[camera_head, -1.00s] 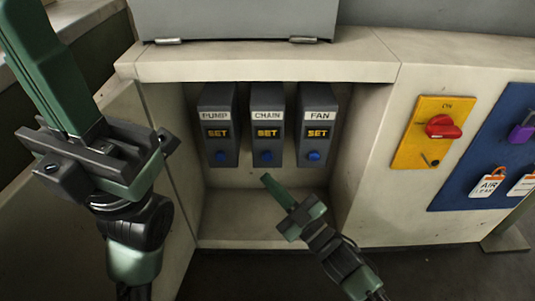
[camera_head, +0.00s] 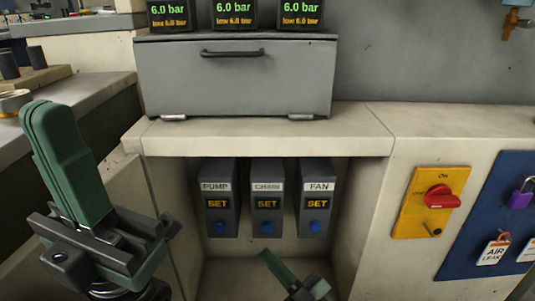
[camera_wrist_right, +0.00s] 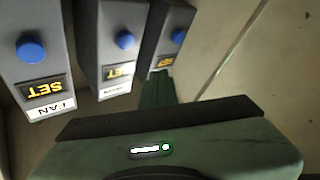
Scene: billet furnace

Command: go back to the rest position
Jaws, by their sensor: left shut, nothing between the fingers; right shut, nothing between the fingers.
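My left gripper (camera_head: 68,165) is raised at the left of the head view, its green fingers shut and empty, clear of the cabinet. My right gripper (camera_head: 270,260) is low at the bottom centre of the head view, shut and empty, in front of the recess below the CHAIN unit (camera_head: 268,203). The PUMP unit (camera_head: 219,203) and FAN unit (camera_head: 316,203) stand on either side of it. All three show SET and have a blue button. In the right wrist view my right gripper's fingers (camera_wrist_right: 158,88) show in front of these units, apparently apart from them.
A cream ledge (camera_head: 270,138) overhangs the recess. A grey drawer box (camera_head: 235,80) stands on it under displays reading 6.0 bar. At right are a yellow panel with a red switch (camera_head: 440,197) and a blue board (camera_head: 490,235) with a purple padlock and tags.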

